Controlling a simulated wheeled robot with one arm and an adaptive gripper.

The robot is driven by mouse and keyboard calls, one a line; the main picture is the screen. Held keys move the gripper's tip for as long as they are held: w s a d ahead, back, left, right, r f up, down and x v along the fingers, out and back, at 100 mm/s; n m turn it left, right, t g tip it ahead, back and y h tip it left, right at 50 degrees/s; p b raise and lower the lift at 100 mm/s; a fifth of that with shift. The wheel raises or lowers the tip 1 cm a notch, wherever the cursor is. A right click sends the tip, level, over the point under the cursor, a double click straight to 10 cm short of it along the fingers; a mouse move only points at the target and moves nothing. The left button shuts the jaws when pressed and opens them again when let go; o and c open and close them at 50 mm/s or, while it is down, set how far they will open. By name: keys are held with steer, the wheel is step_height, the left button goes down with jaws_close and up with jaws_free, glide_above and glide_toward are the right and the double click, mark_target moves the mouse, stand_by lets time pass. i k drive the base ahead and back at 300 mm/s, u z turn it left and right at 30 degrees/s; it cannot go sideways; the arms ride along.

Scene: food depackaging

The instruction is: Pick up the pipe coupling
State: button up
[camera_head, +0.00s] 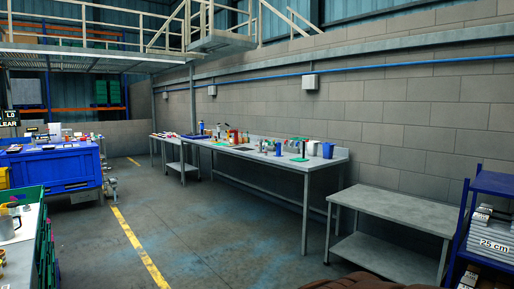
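I cannot make out a pipe coupling among the small objects in view. Many small items stand on the long grey workbench (310,163) along the wall, too small to tell apart at this distance. More small items lie on the blue crate (50,168) at the left, and a metal mug-like vessel (9,228) stands at the lower left edge. My gripper is not in view.
A low, empty grey table (395,207) stands right of the workbench. A blue shelf rack (495,182) is at the right edge. Green crates (44,243) stand at the lower left. The floor (220,230) between the left crates and the workbench is clear, with a yellow line (140,250).

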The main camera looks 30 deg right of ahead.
mark_target(261, 140)
steer(key=z, duration=0.8)
steer(key=i, duration=8.05)
steer(key=u, duration=1.3)
